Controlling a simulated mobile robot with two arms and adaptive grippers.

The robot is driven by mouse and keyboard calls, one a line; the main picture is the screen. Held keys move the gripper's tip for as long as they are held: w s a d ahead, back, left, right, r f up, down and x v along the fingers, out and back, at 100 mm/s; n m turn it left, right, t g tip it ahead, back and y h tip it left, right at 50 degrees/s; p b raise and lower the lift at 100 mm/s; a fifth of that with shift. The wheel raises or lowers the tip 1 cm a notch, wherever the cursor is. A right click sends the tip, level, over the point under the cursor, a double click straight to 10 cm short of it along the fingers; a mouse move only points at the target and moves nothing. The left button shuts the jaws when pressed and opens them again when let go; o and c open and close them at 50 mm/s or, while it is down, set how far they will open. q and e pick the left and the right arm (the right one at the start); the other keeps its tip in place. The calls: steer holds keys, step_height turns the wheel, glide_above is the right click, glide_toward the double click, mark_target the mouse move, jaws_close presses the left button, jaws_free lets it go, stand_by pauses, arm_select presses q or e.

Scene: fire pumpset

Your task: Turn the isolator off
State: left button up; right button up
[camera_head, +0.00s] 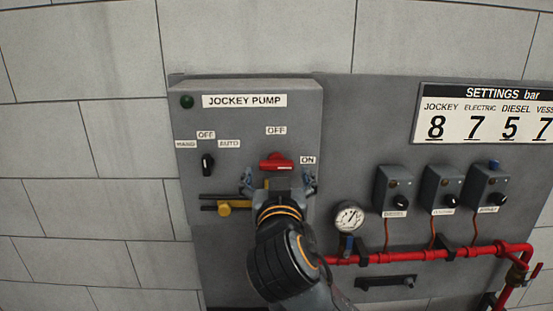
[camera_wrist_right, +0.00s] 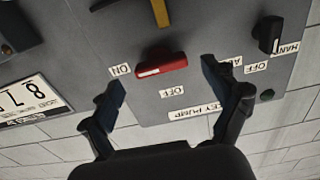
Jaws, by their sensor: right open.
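The isolator is a red rotary handle (camera_head: 277,162) on the grey JOCKEY PUMP box (camera_head: 300,120). It lies about level, its white mark at the ON label (camera_head: 308,160) side; the OFF label (camera_head: 276,130) is above it. My right gripper (camera_head: 278,183) is open in front of the box, just below the handle in the head view. In the right wrist view the red handle (camera_wrist_right: 162,66) shows between and just beyond the spread fingers (camera_wrist_right: 163,84), and nothing is held. My left gripper is out of view.
A black selector knob (camera_head: 208,164) sits left of the handle. A yellow handle (camera_head: 235,205) is below it, partly behind my arm. To the right are a gauge (camera_head: 348,217), three small switch boxes (camera_head: 442,188) and a red pipe (camera_head: 425,255).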

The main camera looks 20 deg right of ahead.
mark_target(276, 164)
steer(key=shift+p+x, duration=0.35)
steer(key=shift+x, duration=0.65)
steer(key=shift+w+d, duration=0.1)
steer(key=shift+w, duration=0.3)
steer(key=shift+c, duration=0.4)
steer(key=c, duration=1.1)
